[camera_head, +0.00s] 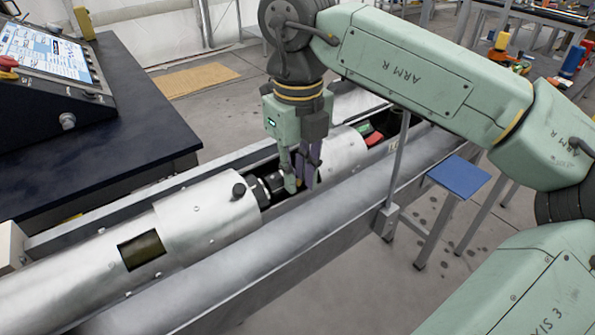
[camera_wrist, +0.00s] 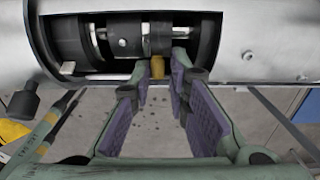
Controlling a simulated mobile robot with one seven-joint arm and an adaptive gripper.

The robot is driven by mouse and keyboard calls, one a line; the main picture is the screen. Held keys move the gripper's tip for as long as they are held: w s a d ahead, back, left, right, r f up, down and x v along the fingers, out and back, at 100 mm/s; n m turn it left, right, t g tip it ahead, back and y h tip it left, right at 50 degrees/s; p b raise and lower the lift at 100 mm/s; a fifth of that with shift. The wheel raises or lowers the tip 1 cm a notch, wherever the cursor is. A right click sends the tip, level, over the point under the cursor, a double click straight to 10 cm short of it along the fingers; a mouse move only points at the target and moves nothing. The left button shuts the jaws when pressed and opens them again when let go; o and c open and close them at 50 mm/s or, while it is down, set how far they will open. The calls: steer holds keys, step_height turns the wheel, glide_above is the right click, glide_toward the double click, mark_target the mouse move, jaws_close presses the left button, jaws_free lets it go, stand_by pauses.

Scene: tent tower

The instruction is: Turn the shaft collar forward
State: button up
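The shaft (camera_wrist: 122,42) lies in a cut-out of the long silver cylinder (camera_head: 205,212), with dark rings and a bright bolt on it. I take the dark ring (camera_wrist: 154,40) at its middle for the shaft collar; a short brass-coloured peg (camera_wrist: 159,68) sticks out below it. In the wrist view my gripper (camera_wrist: 163,70) has its purple-padded fingers apart, one on each side of the peg; I cannot tell whether either touches it. In the head view my gripper (camera_head: 302,182) reaches down into the cut-out and hides most of the collar.
A metal rail (camera_head: 250,262) runs along the cylinder's near side. A thin upright post (camera_head: 398,160) and a blue-topped stand (camera_head: 459,176) are to the right. A dark table (camera_head: 90,130) with a control panel (camera_head: 45,50) stands at the left.

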steer(key=shift+s+a, duration=0.1)
jaws_close()
steer(key=shift+r, duration=0.1)
steer(key=shift+w+a+r+g+h+p, duration=0.4)
steer(key=shift+g+h+p, duration=0.2)
steer(key=shift+g+p, duration=0.3)
steer(key=shift+w+a+r+g+h+p, duration=0.2)
steer(key=shift+g+h+p, duration=0.25)
steer(key=shift+p, duration=0.2)
steer(key=shift+w+a+r+g+h+p, duration=0.1)
steer(key=shift+w+g+h+p, duration=0.1)
steer(key=shift+g+h+p, duration=0.3)
steer(key=shift+w+a+f+g+h+p, duration=0.15)
steer(key=shift+w+g+h+p, duration=0.1)
steer(key=shift+g+p, duration=0.35)
